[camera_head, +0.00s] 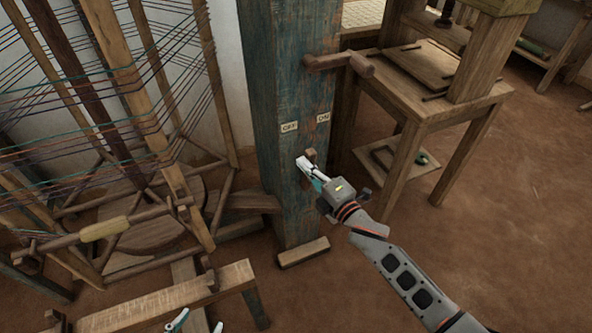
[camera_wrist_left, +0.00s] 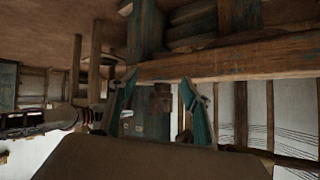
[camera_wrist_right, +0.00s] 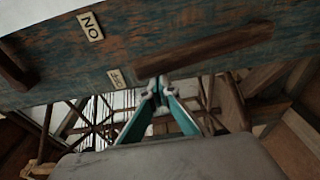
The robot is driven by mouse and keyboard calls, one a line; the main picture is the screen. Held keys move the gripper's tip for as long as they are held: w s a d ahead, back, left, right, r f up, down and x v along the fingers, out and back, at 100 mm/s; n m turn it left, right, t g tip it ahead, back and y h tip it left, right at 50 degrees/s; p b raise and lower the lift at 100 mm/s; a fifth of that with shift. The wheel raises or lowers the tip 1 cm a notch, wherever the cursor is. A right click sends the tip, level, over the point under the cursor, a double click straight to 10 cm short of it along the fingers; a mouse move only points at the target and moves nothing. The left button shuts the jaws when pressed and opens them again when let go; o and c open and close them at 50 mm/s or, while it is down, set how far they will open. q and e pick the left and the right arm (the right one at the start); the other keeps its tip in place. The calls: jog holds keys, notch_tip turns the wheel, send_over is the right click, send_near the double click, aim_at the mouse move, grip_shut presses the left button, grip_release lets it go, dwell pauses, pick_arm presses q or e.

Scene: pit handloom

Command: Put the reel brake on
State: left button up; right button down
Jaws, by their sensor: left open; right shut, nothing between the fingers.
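The brake lever is a brown wooden bar (camera_wrist_right: 205,50) on the blue-painted post (camera_head: 285,60); in the head view only a short part of the lever (camera_head: 310,155) shows behind my right gripper. The OFF label (camera_head: 290,127) and the ON label (camera_head: 323,117) sit on the post above it. In the right wrist view the bar's near end lies close to the OFF label (camera_wrist_right: 115,77); the ON label (camera_wrist_right: 90,26) is farther off. My right gripper (camera_head: 302,163) is shut and empty beside the lever; I cannot tell if it touches. My left gripper (camera_head: 197,323) is open at the bottom edge.
A wooden handle (camera_head: 340,63) sticks out of the post above the labels. A warp reel frame with coloured threads (camera_head: 130,90) stands at left, a wooden beam (camera_head: 165,300) below it. A wooden table (camera_head: 430,110) stands at right. Brown floor at lower right is free.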

pick_arm(q)
jog(key=shift+s+a+f, duration=0.15)
jog(key=shift+s+f, duration=0.1)
pick_arm(e)
jog(key=w+d+m, duration=0.2)
jog(key=d+m, duration=0.2)
jog(key=d, duration=0.2)
